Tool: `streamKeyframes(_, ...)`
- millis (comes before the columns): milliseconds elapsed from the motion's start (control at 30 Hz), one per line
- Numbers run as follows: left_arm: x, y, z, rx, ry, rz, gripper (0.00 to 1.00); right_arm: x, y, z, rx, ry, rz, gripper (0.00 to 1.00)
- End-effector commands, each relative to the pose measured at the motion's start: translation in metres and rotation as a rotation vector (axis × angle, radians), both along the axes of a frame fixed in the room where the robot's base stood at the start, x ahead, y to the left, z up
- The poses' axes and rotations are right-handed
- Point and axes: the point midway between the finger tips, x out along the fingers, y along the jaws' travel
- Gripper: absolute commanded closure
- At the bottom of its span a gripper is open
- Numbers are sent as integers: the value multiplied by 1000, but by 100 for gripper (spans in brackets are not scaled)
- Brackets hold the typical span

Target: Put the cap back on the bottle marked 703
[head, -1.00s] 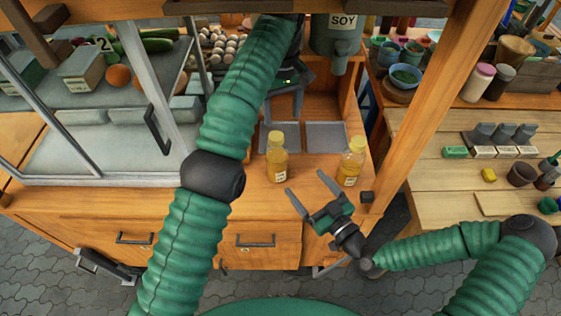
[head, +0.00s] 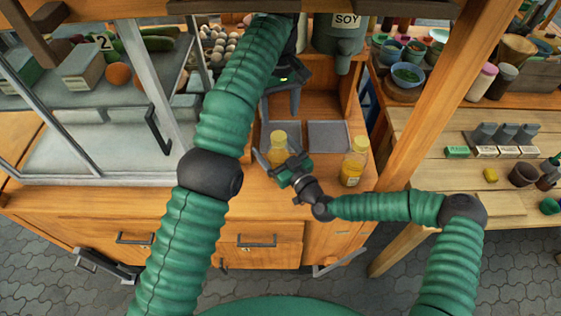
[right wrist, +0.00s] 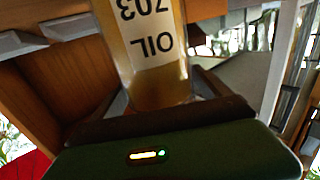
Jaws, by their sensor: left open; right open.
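A bottle of yellow liquid (head: 279,138) stands upright on the wooden counter, partly hidden by my right gripper. In the right wrist view the bottle right ahead (right wrist: 152,55) has a label reading OIL 703, seen upside down; its top is out of frame. My right gripper (head: 275,151) is open, with its fingers on either side of the left bottle's lower body. A second yellow bottle (head: 354,162) stands to the right; its label is unreadable. I cannot make out a loose cap.
Two grey plates (head: 328,137) lie on the counter behind the bottles. The soy container (head: 338,45) hangs above. A glass case (head: 90,145) stands left, and a wooden post (head: 435,95) rises right of the counter.

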Motion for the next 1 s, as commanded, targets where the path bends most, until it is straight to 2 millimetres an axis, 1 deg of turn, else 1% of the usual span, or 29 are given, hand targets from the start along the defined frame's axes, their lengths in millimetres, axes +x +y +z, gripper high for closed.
streamKeyframes(233,-1,-3,-1,3,1,-1,41,1,-2,0,3,1,-1,13)
streamKeyframes(267,-1,-3,-1,3,1,-1,41,1,-2,0,3,1,-1,14)
streamKeyframes(900,-1,-2,-1,2,1,0,41,1,-1,0,2,1,0,98)
streamKeyframes(933,-1,-2,-1,2,1,0,41,1,-2,0,2,2,0,100)
streamKeyframes(1000,-1,-3,-1,3,1,0,41,1,-2,0,3,1,0,100)
